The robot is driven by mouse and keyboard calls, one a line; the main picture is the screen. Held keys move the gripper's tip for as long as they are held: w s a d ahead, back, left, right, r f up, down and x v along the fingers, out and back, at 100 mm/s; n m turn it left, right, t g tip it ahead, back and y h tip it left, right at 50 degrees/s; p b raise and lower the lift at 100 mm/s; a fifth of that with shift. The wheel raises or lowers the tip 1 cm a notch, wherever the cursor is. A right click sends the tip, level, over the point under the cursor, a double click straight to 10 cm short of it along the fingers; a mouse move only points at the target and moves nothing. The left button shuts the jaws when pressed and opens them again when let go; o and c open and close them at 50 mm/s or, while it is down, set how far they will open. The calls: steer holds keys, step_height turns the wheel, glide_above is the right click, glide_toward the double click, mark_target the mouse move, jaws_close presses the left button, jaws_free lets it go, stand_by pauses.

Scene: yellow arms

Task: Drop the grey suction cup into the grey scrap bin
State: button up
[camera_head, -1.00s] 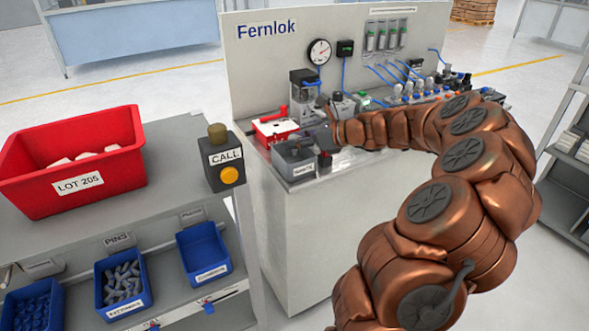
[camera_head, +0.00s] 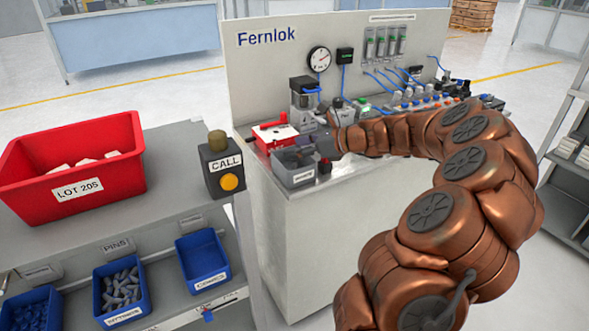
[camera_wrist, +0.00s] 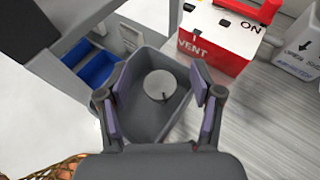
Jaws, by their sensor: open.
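The grey scrap bin (camera_head: 296,176) stands on the bench's front left corner, with a white label on its front. In the wrist view the bin (camera_wrist: 151,59) lies below my gripper (camera_wrist: 160,76), which is open, its purple pads apart on either side. A round light grey disc, the grey suction cup (camera_wrist: 158,84), shows inside the bin's outline between the pads, touching neither. I cannot tell if it lies flat on the bin's floor. In the head view my gripper (camera_head: 318,150) is over the bin, and the cup is hidden.
A red and white vent box (camera_head: 274,134) stands right behind the bin. A call button post (camera_head: 221,168) and a red tote (camera_head: 75,175) stand on the shelf at left.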

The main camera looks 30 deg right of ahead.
steer(key=v, duration=1.1)
steer(key=shift+s, duration=0.25)
steer(key=shift+d+r, duration=0.1)
steer(key=shift+r, duration=0.05)
steer(key=s+a+r+n+g+p, duration=0.1)
steer(key=s+a+n+g+p, duration=0.15)
steer(key=a+n, duration=0.45)
steer(key=s+a+n+g+p, duration=0.1)
steer(key=s+a+n+g, duration=0.15)
steer(key=a, duration=0.95)
steer(key=s+a+r+n+g+p, duration=0.15)
steer(key=a+n+g, duration=0.3)
steer(key=a, duration=0.45)
steer(key=s+a+f+n+g+h+p, duration=0.1)
steer(key=s+a+n+g+h+p, duration=0.3)
steer(key=s+n, duration=0.65)
steer(key=s+d+n+h+p, duration=0.2)
steer(key=s+n, duration=0.3)
steer(key=s, duration=0.6)
steer(key=shift+s+f+h+p, duration=0.15)
steer(key=shift+f+h+p, duration=0.3)
steer(key=shift+h, duration=0.15)
